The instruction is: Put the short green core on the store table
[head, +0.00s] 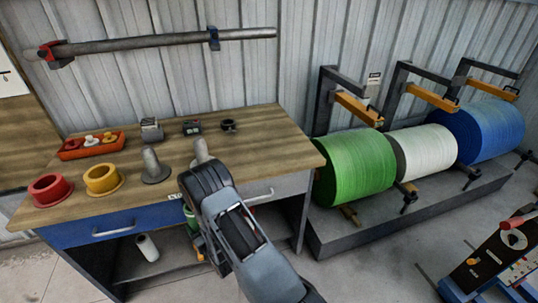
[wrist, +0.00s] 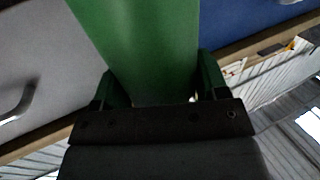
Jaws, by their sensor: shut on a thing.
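The short green core (wrist: 140,40) fills the upper middle of the wrist view. My gripper (wrist: 160,85) is shut on it, with one finger on each side. In the head view, a small green part of the core (head: 190,218) shows beside my arm, in front of the bench's drawers and below its top. My gripper (head: 198,246) is mostly hidden there by my arm. The wooden-topped bench (head: 240,140) stands ahead; I cannot tell whether it is the store table.
The bench top holds a red ring (head: 51,188), a yellow ring (head: 102,179), an orange tray (head: 90,149) and grey flanged parts (head: 155,168). A white roll (head: 147,247) stands below. Green (head: 355,166), white (head: 424,152) and blue rolls (head: 485,129) stand right.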

